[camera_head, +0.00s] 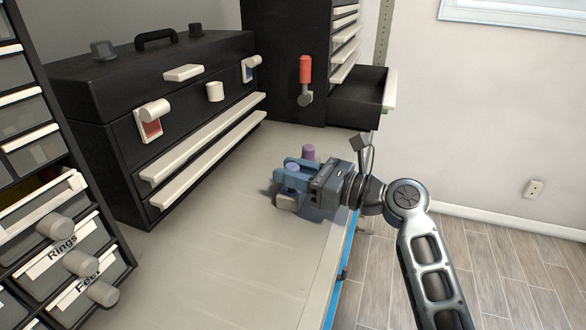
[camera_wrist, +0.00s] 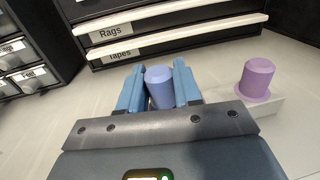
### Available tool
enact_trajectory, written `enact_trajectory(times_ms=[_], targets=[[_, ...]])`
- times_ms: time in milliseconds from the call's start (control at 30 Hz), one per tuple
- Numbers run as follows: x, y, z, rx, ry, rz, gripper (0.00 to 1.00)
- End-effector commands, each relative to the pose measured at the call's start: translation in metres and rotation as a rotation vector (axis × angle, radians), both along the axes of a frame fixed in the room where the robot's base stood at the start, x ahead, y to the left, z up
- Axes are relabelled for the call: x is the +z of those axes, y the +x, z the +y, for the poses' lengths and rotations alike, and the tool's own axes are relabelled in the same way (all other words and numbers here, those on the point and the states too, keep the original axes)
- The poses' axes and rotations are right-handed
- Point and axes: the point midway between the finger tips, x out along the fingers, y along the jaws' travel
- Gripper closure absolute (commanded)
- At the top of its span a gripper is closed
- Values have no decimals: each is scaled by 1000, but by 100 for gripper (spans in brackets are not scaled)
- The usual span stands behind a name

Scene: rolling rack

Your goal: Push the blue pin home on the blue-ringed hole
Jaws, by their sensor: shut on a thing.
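My gripper (camera_head: 294,176) is low over the worktop and shut on the blue pin (camera_head: 292,169). In the wrist view the blue pin (camera_wrist: 159,86) stands between the two blue fingers, its rounded top showing. A purple pin (camera_head: 308,152) stands upright beside the gripper. It also shows in the wrist view (camera_wrist: 255,78), on a pale block (camera_wrist: 264,105) that my gripper partly covers. An end of the pale block (camera_head: 286,202) shows under the fingers in the head view. The blue-ringed hole and the pin's lower end are hidden, so I cannot tell how deep it sits.
A black toolbox (camera_head: 125,70) with pale drawer handles and red and blue latches stands at the back left. A dark cabinet with a red-handled lever (camera_head: 305,72) and an open drawer (camera_head: 355,103) is behind. Labelled bins (camera_head: 75,250) stand left. The front worktop is clear.

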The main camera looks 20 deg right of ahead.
Motion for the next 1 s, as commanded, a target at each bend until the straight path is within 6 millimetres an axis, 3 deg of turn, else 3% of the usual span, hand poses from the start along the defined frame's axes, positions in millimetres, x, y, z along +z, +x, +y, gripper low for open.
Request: enact_trajectory(times_ms=[967, 1000], targets=[[-21, 0, 0, 0, -1, 2, 97], [-21, 0, 0, 0, -1, 2, 65]])
